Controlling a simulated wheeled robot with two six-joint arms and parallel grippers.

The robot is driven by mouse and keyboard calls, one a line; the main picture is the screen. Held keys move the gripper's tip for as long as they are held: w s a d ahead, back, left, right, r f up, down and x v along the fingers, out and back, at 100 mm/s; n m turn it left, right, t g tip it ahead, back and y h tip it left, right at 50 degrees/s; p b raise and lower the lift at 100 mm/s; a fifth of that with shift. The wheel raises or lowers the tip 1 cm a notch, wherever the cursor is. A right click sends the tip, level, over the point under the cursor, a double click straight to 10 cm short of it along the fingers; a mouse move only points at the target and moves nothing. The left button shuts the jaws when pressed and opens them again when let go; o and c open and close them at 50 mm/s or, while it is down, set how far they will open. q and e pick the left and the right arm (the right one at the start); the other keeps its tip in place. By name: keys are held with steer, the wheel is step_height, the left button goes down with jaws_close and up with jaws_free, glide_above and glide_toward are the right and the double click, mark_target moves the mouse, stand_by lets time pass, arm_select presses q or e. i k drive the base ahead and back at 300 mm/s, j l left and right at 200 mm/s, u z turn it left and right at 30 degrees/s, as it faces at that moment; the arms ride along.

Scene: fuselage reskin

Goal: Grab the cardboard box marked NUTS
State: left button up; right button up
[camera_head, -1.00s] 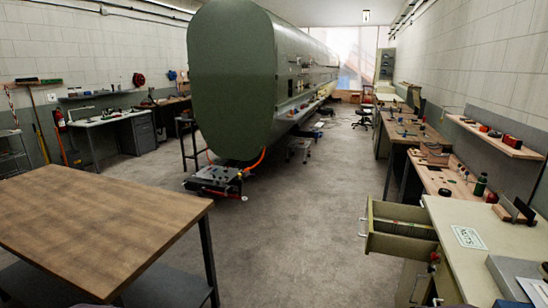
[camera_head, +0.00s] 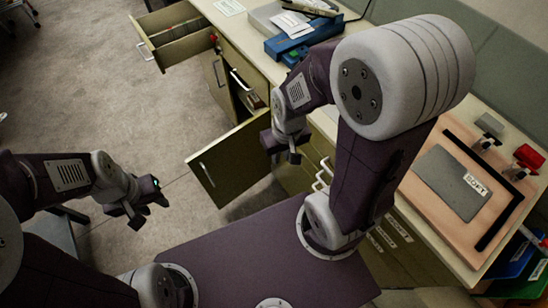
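I cannot make out a cardboard box marked NUTS in this view. A small brownish item (camera_head: 255,99) shows inside the open cabinet, too small and partly hidden to identify. My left gripper (camera_head: 150,207) is over the floor at left, its fingers apart and empty. My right gripper (camera_head: 282,150) hangs beside the cabinet's open door, its fingers apart with nothing seen between them. My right arm hides part of the counter and cabinet front.
An open drawer (camera_head: 186,44) juts out at the top left. The olive cabinet door (camera_head: 228,168) stands swung open. The counter holds a blue case (camera_head: 300,42) and a grey mat (camera_head: 447,180) on a wooden board.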

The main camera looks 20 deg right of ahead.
mark_target(255, 102)
steer(key=z, duration=0.4)
steer(key=i+j+u, duration=0.1)
steer(key=j+u, duration=0.15)
steer(key=i+j+u, duration=0.15)
steer(key=j+u, duration=0.15)
steer(key=j, duration=0.15)
steer(key=i+j+u, duration=0.25)
steer(key=i+j+z, duration=0.15)
steer(key=i+j, duration=0.2)
steer(key=i, duration=0.15)
steer(key=i+j+z, duration=0.2)
steer(key=i+j, duration=0.2)
steer(key=i+z, duration=0.25)
steer(key=z, duration=0.2)
steer(key=i+j+z, duration=0.2)
steer(key=z, duration=0.2)
steer(key=i+j+z, duration=0.2)
steer(key=z, duration=0.25)
steer(key=i+j+z, duration=0.15)
steer(key=j+z, duration=0.15)
steer(key=z, duration=0.15)
steer(key=i+j+z, duration=0.1)
steer(key=j+z, duration=0.3)
steer(key=l+z, duration=0.1)
steer(key=z, duration=0.6)
